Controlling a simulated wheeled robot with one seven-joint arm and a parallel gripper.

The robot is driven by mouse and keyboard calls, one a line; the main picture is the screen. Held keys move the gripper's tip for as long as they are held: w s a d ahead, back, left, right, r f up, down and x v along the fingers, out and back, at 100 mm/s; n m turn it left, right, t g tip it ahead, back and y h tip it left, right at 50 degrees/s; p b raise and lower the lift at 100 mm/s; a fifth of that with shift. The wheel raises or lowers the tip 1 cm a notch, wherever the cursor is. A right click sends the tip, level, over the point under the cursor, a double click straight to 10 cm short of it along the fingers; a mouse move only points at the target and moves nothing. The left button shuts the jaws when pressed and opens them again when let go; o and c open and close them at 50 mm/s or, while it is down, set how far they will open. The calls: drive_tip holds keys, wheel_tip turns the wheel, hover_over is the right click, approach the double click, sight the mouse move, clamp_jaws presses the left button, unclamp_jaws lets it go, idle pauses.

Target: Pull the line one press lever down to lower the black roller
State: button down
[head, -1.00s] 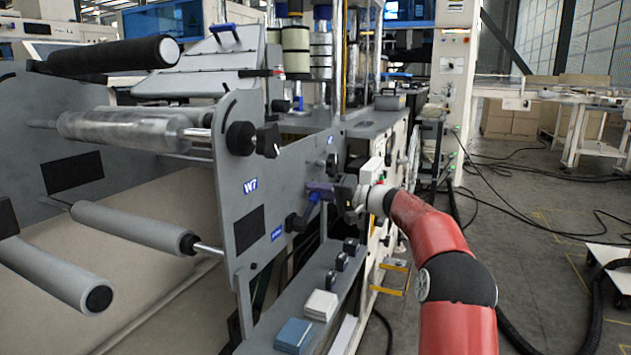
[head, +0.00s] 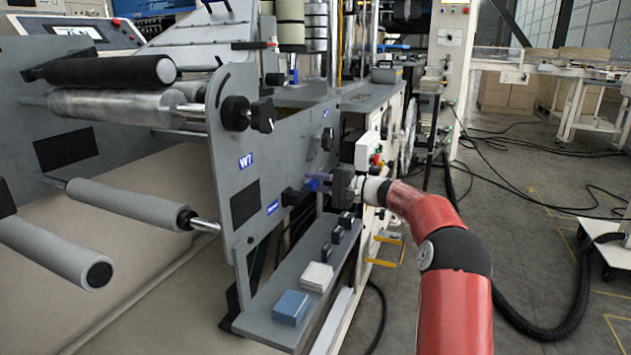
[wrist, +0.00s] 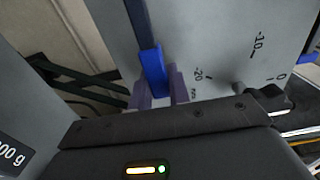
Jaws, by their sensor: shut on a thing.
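The black roller (head: 110,71) lies low along the top of the shiny metal roller (head: 118,106) on the grey frame; they look in contact or nearly so. My gripper (head: 316,183) is at the side plate, below and right of the W7 label. In the wrist view, the purple fingers of my gripper (wrist: 159,92) close on either side of the blue lever (wrist: 150,62). The lever's pivot end is out of the wrist view. In the head view the lever is mostly hidden by the fingers.
A grey ledge (head: 250,322) below my gripper carries a blue block (head: 291,307), a pale block (head: 317,277) and small black items. A yellow step (head: 386,250) sits beside my arm. Cables and a black hose lie on the floor at right.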

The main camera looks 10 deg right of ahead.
drive_tip(key=shift+f, duration=0.2)
drive_tip(key=c, duration=1.3)
unclamp_jaws()
drive_tip(key=shift+d, duration=0.15)
drive_tip(key=b+v, duration=0.1)
drive_tip(key=v, duration=0.6)
drive_tip(key=shift+s+d, duration=0.2)
drive_tip(key=shift+s, duration=0.05)
